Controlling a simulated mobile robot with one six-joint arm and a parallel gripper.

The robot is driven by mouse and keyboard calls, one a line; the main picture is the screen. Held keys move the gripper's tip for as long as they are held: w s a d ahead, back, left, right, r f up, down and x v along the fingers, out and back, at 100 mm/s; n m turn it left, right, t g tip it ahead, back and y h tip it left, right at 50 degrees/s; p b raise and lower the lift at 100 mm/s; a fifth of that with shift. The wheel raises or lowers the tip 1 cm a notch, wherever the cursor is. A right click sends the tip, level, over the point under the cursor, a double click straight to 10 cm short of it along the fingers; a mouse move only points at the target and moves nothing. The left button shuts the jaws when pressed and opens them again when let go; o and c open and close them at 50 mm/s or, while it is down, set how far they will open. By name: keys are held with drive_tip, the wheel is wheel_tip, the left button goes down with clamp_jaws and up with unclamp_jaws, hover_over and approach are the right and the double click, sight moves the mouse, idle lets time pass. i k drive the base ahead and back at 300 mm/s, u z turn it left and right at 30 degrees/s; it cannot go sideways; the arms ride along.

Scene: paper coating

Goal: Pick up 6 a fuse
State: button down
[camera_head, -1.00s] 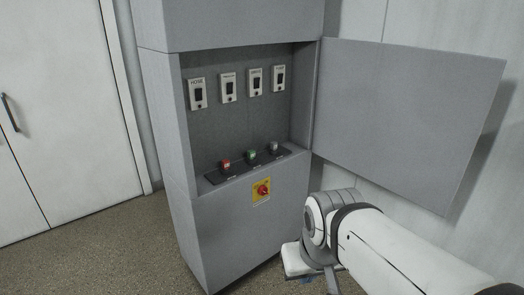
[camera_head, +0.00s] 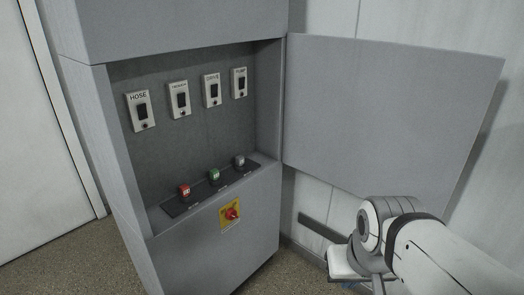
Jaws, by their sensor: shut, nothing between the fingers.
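Three small capped pieces that look like fuses stand in a row on a dark strip (camera_head: 196,203) on the cabinet ledge: a red one (camera_head: 184,190) at left, a green one (camera_head: 214,175) in the middle and a grey one (camera_head: 239,160) at right. Their markings are too small to read, so I cannot tell which is the 6 a fuse. My arm is at the lower right, outside the cabinet, with its wrist low in front of the open door. My gripper's fingers do not show. The arm is well apart from the fuses.
The grey cabinet (camera_head: 211,258) has switches on its back panel, including HOSE (camera_head: 141,111). A red knob on a yellow plate (camera_head: 231,214) is on its front. The open door (camera_head: 390,115) spreads right, behind my arm. Floor (camera_head: 60,262) shows at lower left.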

sight(215, 175)
drive_tip(key=i, duration=1.1)
drive_tip(key=u, duration=0.65)
